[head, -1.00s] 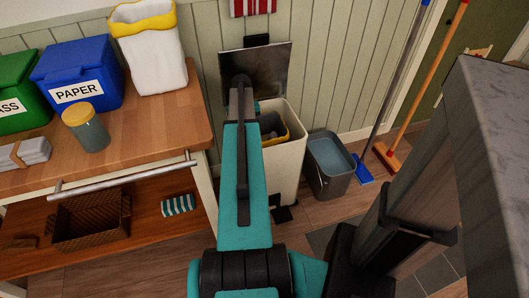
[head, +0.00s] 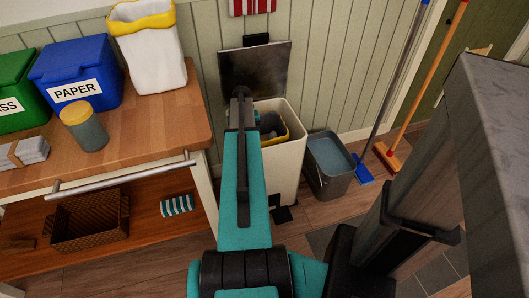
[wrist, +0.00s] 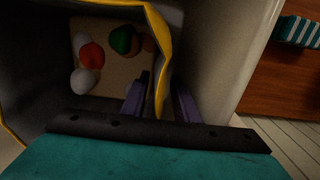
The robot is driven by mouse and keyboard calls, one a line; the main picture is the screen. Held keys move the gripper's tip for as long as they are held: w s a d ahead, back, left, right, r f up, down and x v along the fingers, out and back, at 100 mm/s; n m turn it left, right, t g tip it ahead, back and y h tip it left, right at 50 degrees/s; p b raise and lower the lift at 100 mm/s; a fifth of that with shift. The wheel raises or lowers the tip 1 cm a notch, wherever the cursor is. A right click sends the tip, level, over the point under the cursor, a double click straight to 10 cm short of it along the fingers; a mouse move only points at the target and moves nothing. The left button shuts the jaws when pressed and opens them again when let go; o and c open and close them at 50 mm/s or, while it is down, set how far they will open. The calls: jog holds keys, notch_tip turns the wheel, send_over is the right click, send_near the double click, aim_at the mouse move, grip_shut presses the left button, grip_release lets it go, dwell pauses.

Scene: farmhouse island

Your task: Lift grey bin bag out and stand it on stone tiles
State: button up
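The grey bin bag (wrist: 25,75), with a yellow rim (wrist: 159,45), sits inside the open cream bin (head: 284,175). In the head view only part of its yellow edge (head: 286,137) shows past my arm. In the wrist view several small items, white, red, green and brown, lie at the bottom of the bag. My gripper (wrist: 160,103) is down at the bin's mouth, its fingers on either side of the bag's yellow rim. The fingers look apart, with a gap beside the rim. Dark stone tiles (head: 440,262) show on the floor at lower right.
The bin's lid (head: 255,68) stands raised behind it. A grey bucket (head: 330,165) stands right of the bin, with a blue mop (head: 363,170) and a broom (head: 387,157) beyond. The wooden counter (head: 150,130) is at left. A grey-topped island (head: 495,120) is at right.

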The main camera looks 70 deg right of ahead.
dwell(0.5)
grip_shut()
dwell(1.3)
